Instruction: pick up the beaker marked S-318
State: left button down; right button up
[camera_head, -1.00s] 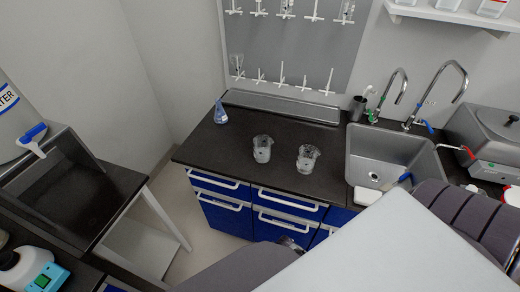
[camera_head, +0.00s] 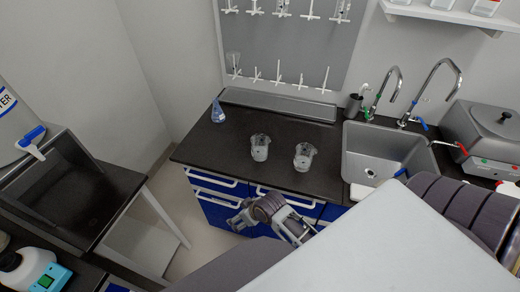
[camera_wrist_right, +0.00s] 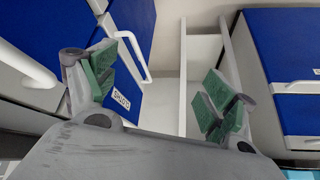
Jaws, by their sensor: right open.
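Two clear glass beakers stand upright on the black countertop (camera_head: 240,175): a left beaker (camera_head: 260,148) and a right beaker (camera_head: 303,156). Their markings are too small to read, so I cannot tell which is S-318. My right gripper (camera_head: 268,224) is open and empty, low in front of the blue drawers and nearer to me than the beakers. In the right wrist view its green-padded fingers (camera_wrist_right: 155,90) are spread apart, with drawer fronts and white framing beyond and no beaker in sight. My left gripper is not in view.
A blue-tinted conical flask (camera_head: 218,113) stands at the counter's back left. A sink (camera_head: 385,155) with taps lies to the right. White drawer handles (camera_head: 212,178) jut out along the counter front. A pegboard (camera_head: 290,45) hangs behind. The counter around the beakers is clear.

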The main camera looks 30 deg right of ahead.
jog(key=w+a+r+t+y, duration=0.25)
jog(key=w+r+t, duration=0.2)
jog(key=r, duration=0.45)
jog(key=w+a+r+t+y, duration=0.1)
jog(key=w+a+r+t, duration=0.3)
jog(key=r, duration=0.6)
jog(key=w+a+r+t+y, duration=0.2)
jog(key=w+a+r+t, duration=0.15)
jog(key=w+r, duration=0.4)
notch_tip(320, 180, up, 7)
jog(key=w+d+m+t+h, duration=0.2)
jog(key=d+m+t+h, duration=0.1)
jog(key=t, duration=0.1)
jog(key=w+d+f+m+g+h, duration=0.2)
jog(key=d+m+g+h, duration=0.4)
jog(key=d+m+h, duration=0.95)
jog(key=s+a+f+g+h, duration=0.1)
jog(key=s+a+f+g, duration=0.1)
jog(key=f+g, duration=0.4)
jog(key=s+a+f+g+h, duration=0.1)
jog(key=s+f+g, duration=0.4)
jog(key=f+g, duration=0.2)
jog(key=shift+a+m+h+p, duration=0.3)
jog(key=shift+a+m, duration=0.05)
